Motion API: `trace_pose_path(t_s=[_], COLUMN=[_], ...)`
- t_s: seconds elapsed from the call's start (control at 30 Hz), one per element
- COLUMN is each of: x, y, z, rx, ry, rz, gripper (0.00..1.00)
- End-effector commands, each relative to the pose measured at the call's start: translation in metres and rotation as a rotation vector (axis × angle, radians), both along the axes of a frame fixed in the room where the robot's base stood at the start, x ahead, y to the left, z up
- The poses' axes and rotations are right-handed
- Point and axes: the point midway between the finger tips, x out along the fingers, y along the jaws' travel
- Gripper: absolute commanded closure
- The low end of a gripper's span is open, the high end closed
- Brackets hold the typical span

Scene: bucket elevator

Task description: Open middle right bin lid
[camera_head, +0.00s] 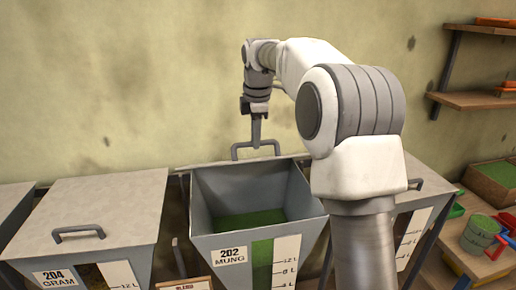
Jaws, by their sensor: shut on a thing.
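The bin labelled 202 MUNG (232,251) stands in the middle, and its top is uncovered. Green contents (247,220) show inside. Its lid (205,166) is swung up at the back edge and shows only as a thin edge, so its exact angle is hard to tell. The grey lid handle (238,152) stands above that back edge. My gripper (256,143) points down and is shut on the handle. My arm covers part of the bin's right side.
Bin 204 GRAM (90,200) to the left has its lid shut. Another covered bin (417,190) to the right is partly hidden by my arm. The wall is close behind the bins.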

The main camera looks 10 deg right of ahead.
Motion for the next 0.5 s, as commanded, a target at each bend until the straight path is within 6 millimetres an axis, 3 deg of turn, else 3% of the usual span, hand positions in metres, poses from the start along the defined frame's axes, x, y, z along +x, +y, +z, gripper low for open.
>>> trace_pose_path(t_s=[0.1,0.5], x=[0.013,0.035], y=[0.000,0.000], z=[0.005,0.025], rx=[0.001,0.000], ry=[-0.008,-0.004], rz=[0.000,0.000], gripper=[1.00,1.00])
